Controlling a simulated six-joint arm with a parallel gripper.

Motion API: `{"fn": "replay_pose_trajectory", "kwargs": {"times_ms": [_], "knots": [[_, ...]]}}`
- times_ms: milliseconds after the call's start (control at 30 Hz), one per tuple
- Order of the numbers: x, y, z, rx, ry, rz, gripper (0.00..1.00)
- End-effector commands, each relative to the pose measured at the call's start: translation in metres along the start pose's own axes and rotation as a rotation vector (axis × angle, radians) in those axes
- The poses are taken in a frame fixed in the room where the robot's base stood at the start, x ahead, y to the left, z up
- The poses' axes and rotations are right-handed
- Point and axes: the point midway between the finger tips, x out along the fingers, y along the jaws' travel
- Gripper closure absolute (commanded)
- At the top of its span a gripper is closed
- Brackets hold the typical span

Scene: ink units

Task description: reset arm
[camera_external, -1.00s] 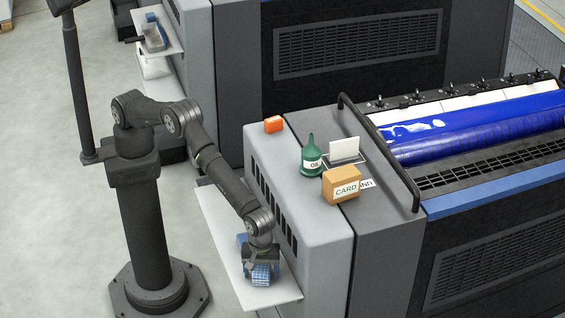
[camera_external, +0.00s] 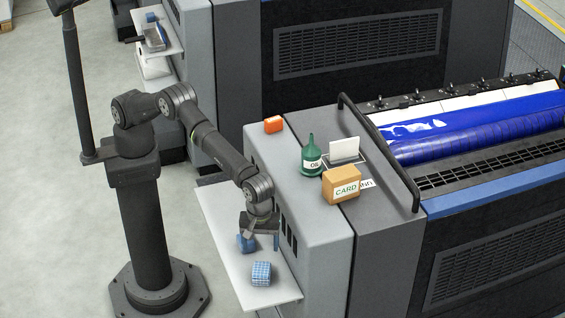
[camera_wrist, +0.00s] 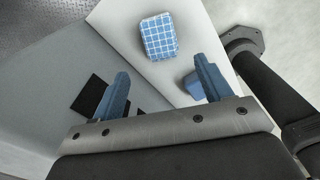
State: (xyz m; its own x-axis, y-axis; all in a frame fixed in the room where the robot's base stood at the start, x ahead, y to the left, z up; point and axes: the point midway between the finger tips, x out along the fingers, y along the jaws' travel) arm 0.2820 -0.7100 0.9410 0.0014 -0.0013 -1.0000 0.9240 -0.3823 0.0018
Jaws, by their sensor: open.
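My gripper (camera_external: 260,243) is open and empty above the white side shelf (camera_external: 220,222). Its two blue fingers stand wide apart in the wrist view (camera_wrist: 160,88). A blue checked cloth block (camera_external: 261,274) lies on the shelf near its front end, below and apart from the gripper. It also shows beyond the fingertips in the wrist view (camera_wrist: 160,36). A plain blue object (camera_external: 246,243) sits on the shelf behind the checked block. In the wrist view it is partly hidden by the right finger (camera_wrist: 190,84).
The grey press cabinet (camera_external: 325,225) stands close to the right of the shelf. On top are a green oil can (camera_external: 311,158), a cardboard box (camera_external: 341,184), an orange item (camera_external: 273,124) and a white card (camera_external: 345,149). Open floor (camera_external: 60,220) lies left.

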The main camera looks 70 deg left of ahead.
Motion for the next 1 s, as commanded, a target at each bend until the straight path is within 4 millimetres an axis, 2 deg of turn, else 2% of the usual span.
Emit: {"fn": "replay_pose_trajectory", "kwargs": {"times_ms": [300, 467, 667, 1000], "knots": [[0.0, 0.0, 0.0, 0.0, 0.0, 0.0, 0.29], [0.011, 0.0, 0.0, 0.0, 0.001, -0.001, 0.29], [0.046, 0.0, 0.0, 0.0, 0.003, -0.003, 0.29], [0.114, 0.0, 0.0, 0.0, 0.002, -0.002, 0.29]]}}
